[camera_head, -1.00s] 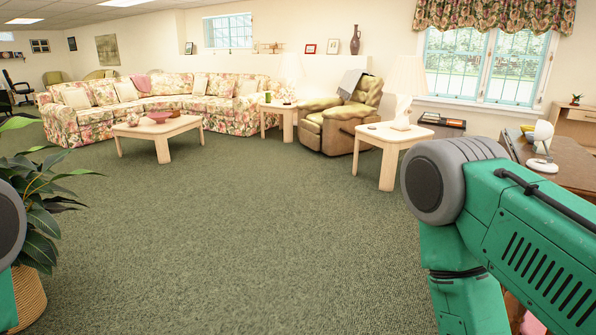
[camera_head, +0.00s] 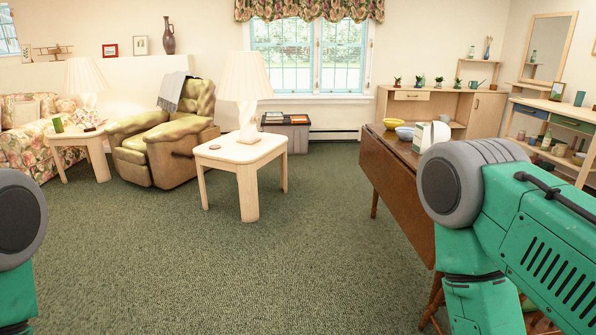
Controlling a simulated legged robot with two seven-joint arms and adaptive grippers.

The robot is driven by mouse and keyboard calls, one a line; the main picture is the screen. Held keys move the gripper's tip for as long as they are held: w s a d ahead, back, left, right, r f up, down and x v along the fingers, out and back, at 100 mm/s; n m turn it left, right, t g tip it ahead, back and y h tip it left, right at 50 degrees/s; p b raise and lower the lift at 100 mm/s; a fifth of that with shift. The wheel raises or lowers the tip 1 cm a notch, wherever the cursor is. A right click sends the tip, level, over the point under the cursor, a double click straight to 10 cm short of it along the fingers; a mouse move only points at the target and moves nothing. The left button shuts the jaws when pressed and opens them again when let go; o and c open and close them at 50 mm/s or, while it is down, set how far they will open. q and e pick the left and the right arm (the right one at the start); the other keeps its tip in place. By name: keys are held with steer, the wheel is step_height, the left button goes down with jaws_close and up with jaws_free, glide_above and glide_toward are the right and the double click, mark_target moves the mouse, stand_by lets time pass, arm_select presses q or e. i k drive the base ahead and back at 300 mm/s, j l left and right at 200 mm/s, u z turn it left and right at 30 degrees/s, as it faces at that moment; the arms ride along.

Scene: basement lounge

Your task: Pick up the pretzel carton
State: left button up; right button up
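I see no pretzel carton that I can make out in the head view. Parts of my green and grey arms show at the left edge and at the right, but both grippers are outside the picture. My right arm hides part of the brown drop-leaf table (camera_head: 385,168) and whatever lies behind it. On that table I see a yellow bowl (camera_head: 393,123), a blue bowl (camera_head: 405,133) and a white object (camera_head: 432,134), partly hidden by my arm.
A pale side table (camera_head: 240,151) with a white lamp (camera_head: 244,85) stands ahead, beside a green recliner (camera_head: 160,140). A low wooden cabinet (camera_head: 423,104) and a shelf unit (camera_head: 555,119) line the walls at right. Open green carpet (camera_head: 200,270) lies in front.

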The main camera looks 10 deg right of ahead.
mark_target(422, 138)
steer(key=i+l+z, duration=0.15)
steer(key=i+z, duration=0.15)
steer(key=i, duration=0.3)
steer(key=i+z, duration=0.3)
steer(key=i, duration=0.25)
steer(key=i+j+z, duration=0.3)
steer(key=i, duration=0.3)
steer(key=i+j+z, duration=0.15)
steer(key=i+z, duration=0.15)
steer(key=i, duration=0.25)
